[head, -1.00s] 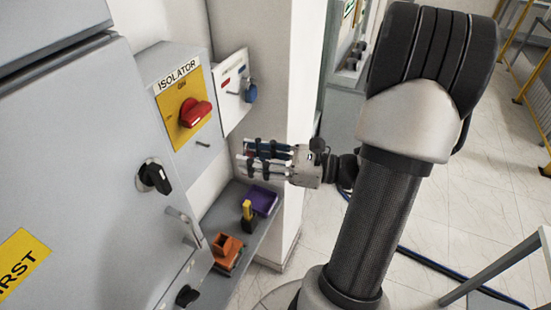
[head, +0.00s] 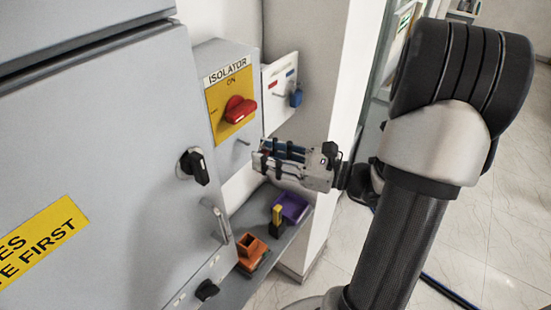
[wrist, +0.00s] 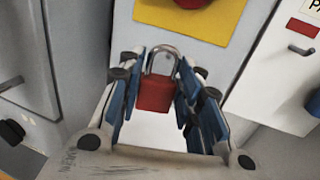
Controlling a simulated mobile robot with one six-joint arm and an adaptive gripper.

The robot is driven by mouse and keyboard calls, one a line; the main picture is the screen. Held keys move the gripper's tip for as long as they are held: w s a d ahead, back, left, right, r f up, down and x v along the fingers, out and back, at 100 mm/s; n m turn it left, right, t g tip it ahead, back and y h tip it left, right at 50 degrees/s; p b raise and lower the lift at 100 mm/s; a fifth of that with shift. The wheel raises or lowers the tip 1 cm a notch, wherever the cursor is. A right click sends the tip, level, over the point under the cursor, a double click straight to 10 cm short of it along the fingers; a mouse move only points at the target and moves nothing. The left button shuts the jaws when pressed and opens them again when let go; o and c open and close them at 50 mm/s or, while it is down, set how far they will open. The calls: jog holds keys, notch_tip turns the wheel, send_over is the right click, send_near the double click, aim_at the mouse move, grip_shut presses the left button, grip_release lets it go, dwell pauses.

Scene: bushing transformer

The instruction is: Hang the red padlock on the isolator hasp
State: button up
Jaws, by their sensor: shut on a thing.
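The red padlock (wrist: 155,93) sits between the fingertips of my gripper (wrist: 158,92) in the wrist view. Its silver shackle (wrist: 163,58) points up toward the isolator and looks closed. My gripper, with blue finger pads, is shut on the padlock's body. In the head view my gripper (head: 262,163) is just right of and below the grey isolator box (head: 208,62). The isolator has a yellow plate (head: 218,100) and a red handle (head: 240,110). The small grey hasp (head: 243,142) juts out below the plate. The shackle appears apart from it.
A second panel (head: 276,75) with a blue item (head: 296,97) hangs right of the isolator. Below is a shelf (head: 262,283) with an orange holder (head: 250,250), a yellow-and-black item (head: 277,220) and a purple bin (head: 293,207). A grey cabinet (head: 110,160) stands left.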

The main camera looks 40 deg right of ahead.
jog(key=shift+w+a+f+b, duration=0.2)
jog(key=shift+w+a, duration=0.1)
jog(key=shift+w, duration=0.5)
jog(key=shift+w+a+f+b, duration=0.1)
jog(key=shift+w+a+f, duration=0.15)
jog(key=shift+w, duration=0.55)
jog(key=shift+w+a+f+b, duration=0.15)
jog(key=shift+w+a, duration=0.15)
jog(key=shift+w, duration=0.5)
jog(key=o, duration=1.2)
